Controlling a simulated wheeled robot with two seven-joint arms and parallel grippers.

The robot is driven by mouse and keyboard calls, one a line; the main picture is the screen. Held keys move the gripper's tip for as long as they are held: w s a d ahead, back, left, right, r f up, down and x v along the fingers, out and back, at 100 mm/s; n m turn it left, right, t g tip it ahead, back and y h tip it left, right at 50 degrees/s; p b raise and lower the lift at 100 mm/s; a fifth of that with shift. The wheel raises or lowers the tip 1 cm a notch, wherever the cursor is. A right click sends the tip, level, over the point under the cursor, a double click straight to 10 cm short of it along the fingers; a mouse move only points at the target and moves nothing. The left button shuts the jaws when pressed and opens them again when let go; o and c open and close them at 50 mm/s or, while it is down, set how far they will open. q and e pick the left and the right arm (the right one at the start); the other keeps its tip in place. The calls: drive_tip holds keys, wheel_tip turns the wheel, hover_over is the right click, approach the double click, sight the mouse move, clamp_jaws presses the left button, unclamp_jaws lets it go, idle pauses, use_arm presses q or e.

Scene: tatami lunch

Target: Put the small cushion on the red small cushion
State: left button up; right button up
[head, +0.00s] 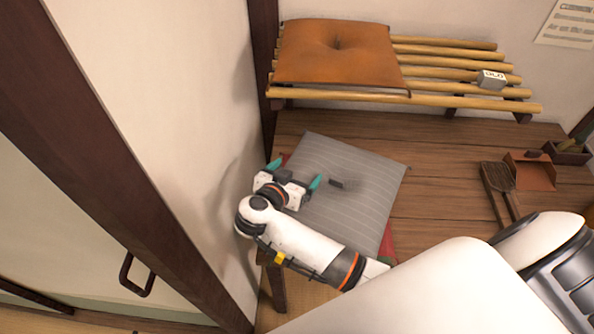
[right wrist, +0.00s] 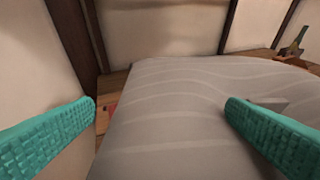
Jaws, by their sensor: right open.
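A grey striped cushion (head: 350,190) lies on a red cushion (head: 389,244), of which only edges show at the lower right and upper left. My right gripper (head: 295,174) is open at the left edge of the grey cushion, its teal fingertips apart. In the right wrist view the grey cushion (right wrist: 180,110) fills the space between and beyond the fingers (right wrist: 160,108), with a sliver of red at its left. I cannot tell whether the fingers touch it. My left gripper does not show.
The cushions lie on a brown wooden bench (head: 440,200). A bamboo rack (head: 450,75) behind holds an orange-brown cushion (head: 335,55) and a small grey tag block (head: 491,79). A brush (head: 498,185) and dustpan (head: 532,171) lie at the right. A wall stands close at the left.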

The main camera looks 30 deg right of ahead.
drive_tip(key=v, duration=1.1)
drive_tip(key=shift+b, duration=0.3)
drive_tip(key=shift+d, duration=0.1)
